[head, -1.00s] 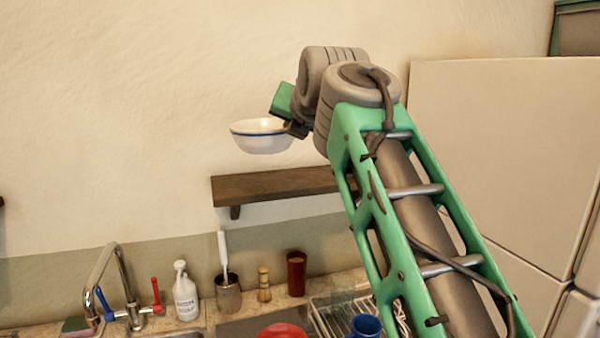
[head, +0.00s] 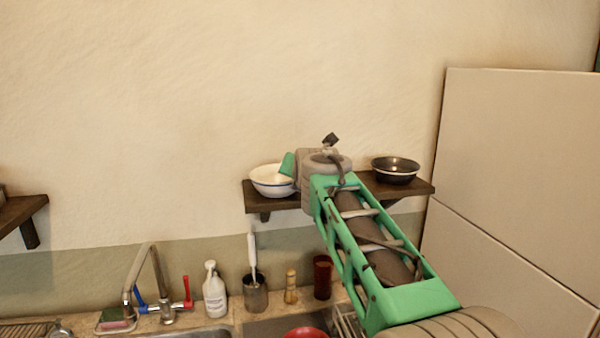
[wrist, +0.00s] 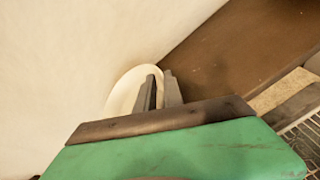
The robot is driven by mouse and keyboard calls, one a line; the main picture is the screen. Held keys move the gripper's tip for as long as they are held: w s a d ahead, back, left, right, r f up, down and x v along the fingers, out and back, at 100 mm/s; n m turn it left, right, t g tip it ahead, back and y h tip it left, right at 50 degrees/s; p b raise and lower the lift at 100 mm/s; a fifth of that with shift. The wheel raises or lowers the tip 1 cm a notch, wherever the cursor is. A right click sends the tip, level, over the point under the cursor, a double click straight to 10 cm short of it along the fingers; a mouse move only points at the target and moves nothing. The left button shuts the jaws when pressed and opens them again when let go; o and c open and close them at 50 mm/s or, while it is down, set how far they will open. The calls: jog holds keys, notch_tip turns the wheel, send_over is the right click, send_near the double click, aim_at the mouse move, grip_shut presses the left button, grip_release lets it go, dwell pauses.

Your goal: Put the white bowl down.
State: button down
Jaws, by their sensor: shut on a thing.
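The white bowl (head: 268,181) with a blue band is at the left end of the dark wooden wall shelf (head: 361,199) in the head view. It looks upright and level with the shelf top; I cannot tell whether it rests on the wood. In the wrist view, my gripper (wrist: 160,90) is shut on the rim of the white bowl (wrist: 126,92), which shows only in part. The shelf board (wrist: 232,45) runs away to the upper right there. In the head view my arm hides the fingertips and the bowl's right side.
A dark bowl (head: 396,170) stands at the shelf's right end. Below are a soap bottle (head: 215,290), a utensil holder (head: 255,292), a dark red cup (head: 322,276) and a faucet (head: 150,285). A tall pale cabinet (head: 520,170) stands at right.

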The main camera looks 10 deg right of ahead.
jog(key=shift+s, duration=0.2)
jog(key=c, duration=1.9)
grip_release()
jog(key=shift+f, duration=0.15)
jog(key=o, duration=0.5)
jog(key=shift+c, duration=0.2)
